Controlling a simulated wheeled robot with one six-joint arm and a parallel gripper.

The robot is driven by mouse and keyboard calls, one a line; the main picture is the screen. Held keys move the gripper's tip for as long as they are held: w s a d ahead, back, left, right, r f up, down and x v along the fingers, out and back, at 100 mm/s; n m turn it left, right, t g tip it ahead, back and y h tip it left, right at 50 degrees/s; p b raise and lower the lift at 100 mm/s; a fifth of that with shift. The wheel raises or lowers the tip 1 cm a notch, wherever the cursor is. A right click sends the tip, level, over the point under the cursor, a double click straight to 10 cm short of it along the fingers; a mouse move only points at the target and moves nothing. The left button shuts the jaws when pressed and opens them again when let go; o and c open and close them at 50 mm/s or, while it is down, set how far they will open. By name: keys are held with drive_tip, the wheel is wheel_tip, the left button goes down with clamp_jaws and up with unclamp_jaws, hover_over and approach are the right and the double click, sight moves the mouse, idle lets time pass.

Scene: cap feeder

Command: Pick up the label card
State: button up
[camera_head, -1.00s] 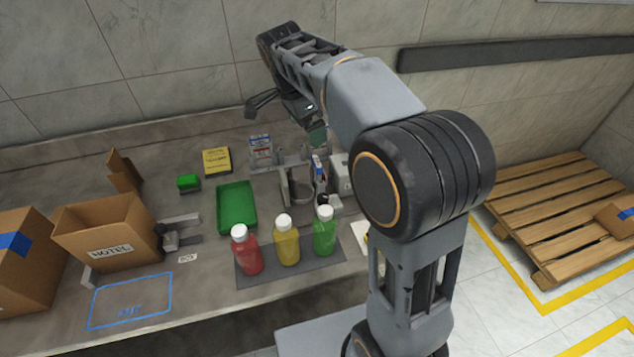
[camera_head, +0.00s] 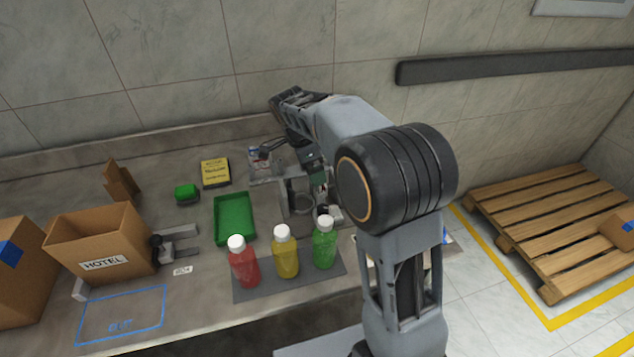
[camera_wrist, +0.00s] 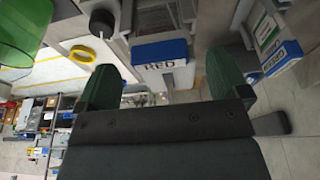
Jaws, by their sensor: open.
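A white card with a blue band, lettered RED (camera_wrist: 160,52), shows in the wrist view between my fingers and beyond their tips. A second white and blue piece with green lettering (camera_wrist: 283,58) stands to its right. My gripper (camera_wrist: 162,68) is open, with one green-padded finger on each side of the RED card; I see no contact. In the head view my gripper (camera_head: 288,154) is low over the back of the counter. A white printed card (camera_head: 259,167) there is partly covered by it; I cannot tell if it is the RED one.
Red (camera_head: 244,265), yellow (camera_head: 286,255) and green (camera_head: 324,245) bottles stand on a grey mat in front. A green tray (camera_head: 234,218), a yellow box (camera_head: 215,172) and an open carton (camera_head: 101,248) are further left. A grey fixture (camera_head: 299,200) is close below my gripper.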

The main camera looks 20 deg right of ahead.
drive_tip(key=shift+x, duration=1.9)
drive_tip(key=c, duration=0.8)
